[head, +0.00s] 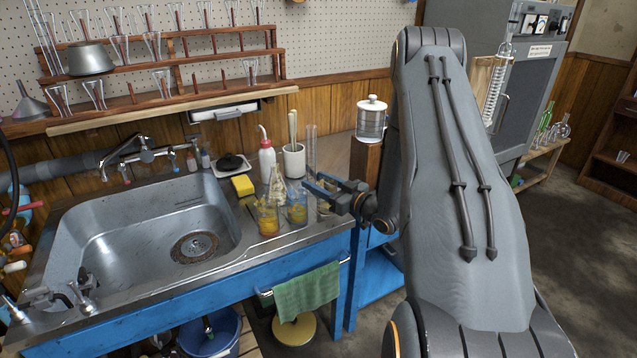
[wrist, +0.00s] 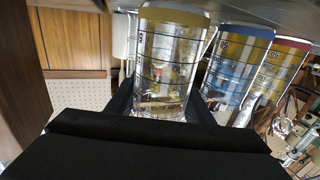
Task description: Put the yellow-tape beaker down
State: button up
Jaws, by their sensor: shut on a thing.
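In the head view my gripper (head: 320,190) is over the right end of the counter and hides most of the held beaker. Whether its base touches the counter cannot be told. A blue-tape beaker (wrist: 232,70) and a red-tape beaker (wrist: 278,78) are beside it in the wrist view.
A flask (head: 277,185), a white pot (head: 293,160) and a wash bottle (head: 266,155) are behind. The sink (head: 150,235) is left; the counter's edge is close right.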

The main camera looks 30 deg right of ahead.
jog(key=shift+f, duration=0.2)
jog(key=o, duration=1.1)
jog(key=shift+o, duration=0.2)
